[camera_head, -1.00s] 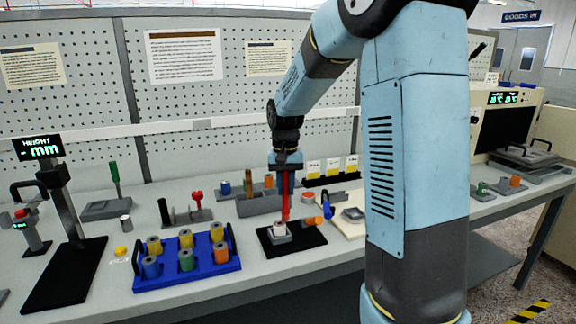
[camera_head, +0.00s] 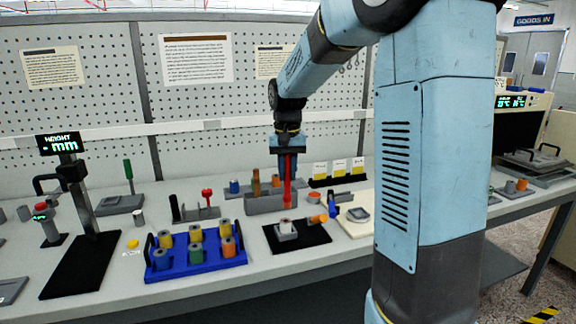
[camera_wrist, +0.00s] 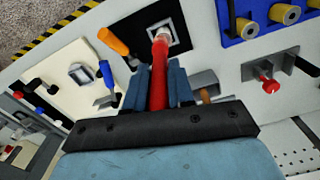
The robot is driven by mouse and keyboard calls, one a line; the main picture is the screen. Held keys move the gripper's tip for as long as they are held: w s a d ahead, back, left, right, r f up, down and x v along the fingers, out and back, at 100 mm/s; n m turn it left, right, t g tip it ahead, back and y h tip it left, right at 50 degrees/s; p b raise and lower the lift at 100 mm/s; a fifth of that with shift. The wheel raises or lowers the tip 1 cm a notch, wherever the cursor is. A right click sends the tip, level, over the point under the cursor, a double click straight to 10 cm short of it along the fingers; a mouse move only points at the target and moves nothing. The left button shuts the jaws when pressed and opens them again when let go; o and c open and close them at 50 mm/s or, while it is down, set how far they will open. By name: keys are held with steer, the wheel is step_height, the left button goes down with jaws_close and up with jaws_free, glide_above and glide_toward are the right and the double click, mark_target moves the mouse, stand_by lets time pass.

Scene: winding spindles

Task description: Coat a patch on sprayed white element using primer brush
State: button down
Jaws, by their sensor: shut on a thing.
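My gripper (camera_head: 288,148) is shut on the red-handled brush (camera_head: 287,184), which points down. The brush also shows in the wrist view (camera_wrist: 158,78), between the two fingers. The white element (camera_head: 286,227) stands in a small grey holder (camera_head: 287,237) on a black mat (camera_head: 315,239). In the head view the brush's lower end shows just above the element. In the wrist view the brush end overlaps the white element, and I cannot tell whether they touch.
A blue tray (camera_head: 160,276) with several coloured spindles stands left of the mat. A grey rack (camera_head: 262,204) is behind the brush. An orange-handled tool (camera_head: 318,219) and a blue-handled tool (camera_head: 332,206) are to the right. A height gauge (camera_head: 82,201) stands far left.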

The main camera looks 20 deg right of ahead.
steer(key=shift+r, duration=0.9)
steer(key=shift+s, duration=0.1)
